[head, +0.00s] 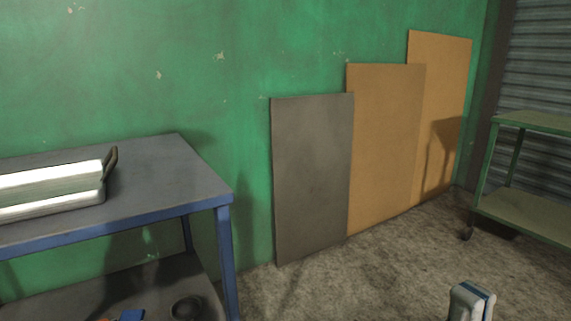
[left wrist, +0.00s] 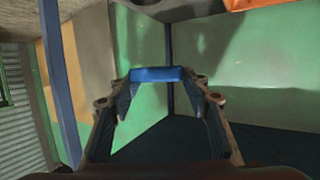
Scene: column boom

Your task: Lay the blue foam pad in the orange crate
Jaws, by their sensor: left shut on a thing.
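The blue foam pad (left wrist: 155,74) is between the fingertips of my left gripper (left wrist: 157,82) in the left wrist view, and the gripper is shut on it. Part of the orange crate (left wrist: 250,4) shows at the top right edge of that view, apart from the pad. In the head view, a small blue patch (head: 131,315) and a bit of orange show at the bottom edge, cut off. At the bottom right, a pale part with a blue stripe (head: 471,301) looks like my right gripper or arm; its fingers cannot be made out.
A blue-framed table (head: 165,165) carries a shiny metal case (head: 60,185). A dark round object (head: 187,308) sits on its lower shelf. A grey panel (head: 312,180) and two tan boards lean on the green wall. A green cart (head: 535,205) stands right; floor between is clear.

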